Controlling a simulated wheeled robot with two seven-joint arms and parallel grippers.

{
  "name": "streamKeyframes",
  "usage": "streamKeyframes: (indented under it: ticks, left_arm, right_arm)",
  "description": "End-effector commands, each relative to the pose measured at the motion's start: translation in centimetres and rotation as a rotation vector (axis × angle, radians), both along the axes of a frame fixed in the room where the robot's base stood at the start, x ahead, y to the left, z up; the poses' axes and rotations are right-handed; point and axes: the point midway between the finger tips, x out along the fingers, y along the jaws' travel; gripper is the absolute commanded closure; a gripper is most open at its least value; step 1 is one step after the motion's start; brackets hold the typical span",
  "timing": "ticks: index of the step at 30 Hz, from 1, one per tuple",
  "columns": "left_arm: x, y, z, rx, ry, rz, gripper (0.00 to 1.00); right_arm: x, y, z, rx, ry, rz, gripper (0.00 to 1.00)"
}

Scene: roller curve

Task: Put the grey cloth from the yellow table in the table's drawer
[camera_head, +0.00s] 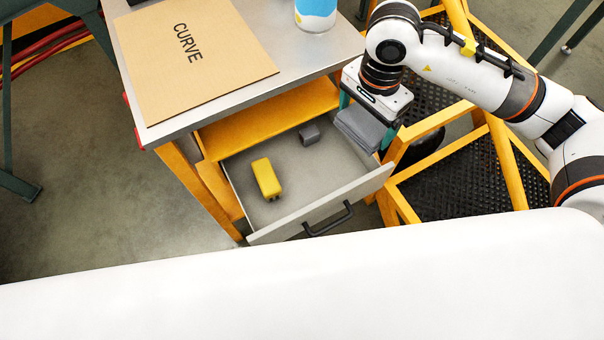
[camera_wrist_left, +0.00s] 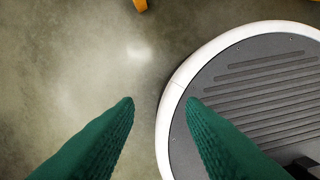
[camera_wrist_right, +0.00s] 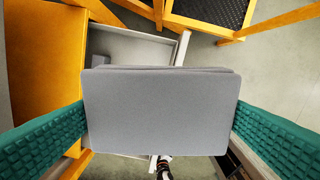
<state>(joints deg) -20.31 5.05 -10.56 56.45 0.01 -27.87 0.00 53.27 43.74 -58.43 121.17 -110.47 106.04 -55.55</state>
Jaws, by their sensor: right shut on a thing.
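The folded grey cloth (camera_head: 361,129) is held by my right gripper (camera_head: 368,118), above the right back part of the open drawer. In the right wrist view the grey cloth (camera_wrist_right: 160,112) fills the space between the green fingers, which touch its left and right edges. The drawer (camera_head: 300,205) is pulled out under the yellow table (camera_head: 318,50); part of it also shows behind the cloth in the right wrist view (camera_wrist_right: 135,45). My left gripper (camera_wrist_left: 160,104) is open and empty over the floor beside my round base.
In the drawer lie a yellow block (camera_head: 266,179) and a small dark grey block (camera_head: 309,133). A cardboard sheet marked CURVE (camera_head: 210,70) and a blue-and-white container (camera_head: 316,14) are on the tabletop. Yellow steps with black mesh treads (camera_head: 460,185) stand close on the drawer's right.

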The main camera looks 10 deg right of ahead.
Motion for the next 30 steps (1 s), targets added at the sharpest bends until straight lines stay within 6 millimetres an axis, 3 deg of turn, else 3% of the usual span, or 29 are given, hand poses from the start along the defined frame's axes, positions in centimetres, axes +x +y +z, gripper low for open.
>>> streamKeyframes:
  ticks: [1, 9, 15, 21, 25, 30]
  left_arm:
    - [1.2, -0.2, -2.3, -0.002, -0.011, 0.002, 0.64]
    - [6.2, -1.1, -4.5, -0.007, -0.045, 0.010, 0.64]
    - [8.5, -1.4, -4.7, -0.009, -0.066, 0.015, 0.64]
    - [9.4, -1.5, -4.2, -0.009, -0.073, 0.017, 0.64]
    - [9.8, -1.6, -3.5, -0.010, -0.078, 0.018, 0.64]
    - [10.3, -1.7, -2.2, -0.011, -0.086, 0.018, 0.64]
  right_arm:
    - [0.5, 0.4, -3.3, 0.002, 0.000, -0.144, 0.32]
    - [2.8, 2.1, -11.3, 0.002, 0.005, -0.965, 0.32]
    - [4.2, 3.1, -15.7, 0.002, 0.006, -1.472, 0.32]
    - [4.8, 3.6, -17.5, 0.001, 0.006, -1.742, 0.32]
    - [4.8, 3.7, -18.9, -0.005, 0.008, -1.795, 0.32]
    - [4.8, 3.7, -22.1, -0.004, 0.008, -1.797, 0.32]
